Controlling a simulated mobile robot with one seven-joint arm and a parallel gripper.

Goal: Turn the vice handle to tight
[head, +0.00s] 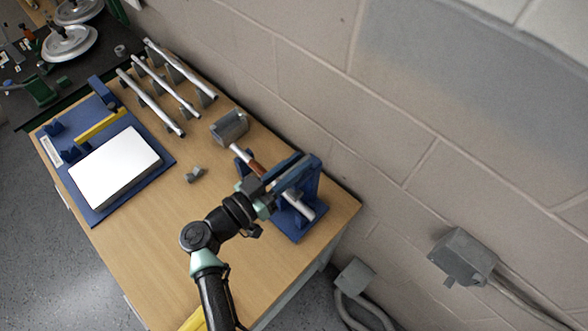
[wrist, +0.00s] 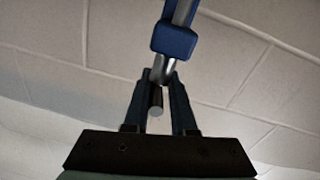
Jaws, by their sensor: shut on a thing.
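The blue vice (head: 311,183) stands at the right end of the wooden table, close to the wall. A metal rod with a reddish-brown section (head: 256,166) runs through it at a slant. My gripper (head: 268,194) reaches the vice from its front left side. In the wrist view my gripper (wrist: 159,88) is shut on a grey metal bar, the vice handle (wrist: 155,104), whose round end shows between the fingers. A blue vice part (wrist: 174,40) is just beyond the fingertips. In the head view my gripper hides the handle, so its angle is unclear there.
A grey block (head: 229,127) sits behind the vice, and a small grey piece (head: 195,174) lies on the table (head: 165,220). Several metal rods on stands are at the back. A blue tray (head: 100,213) with a white slab (head: 115,168) is at left. Wall boxes (head: 463,256) are at right.

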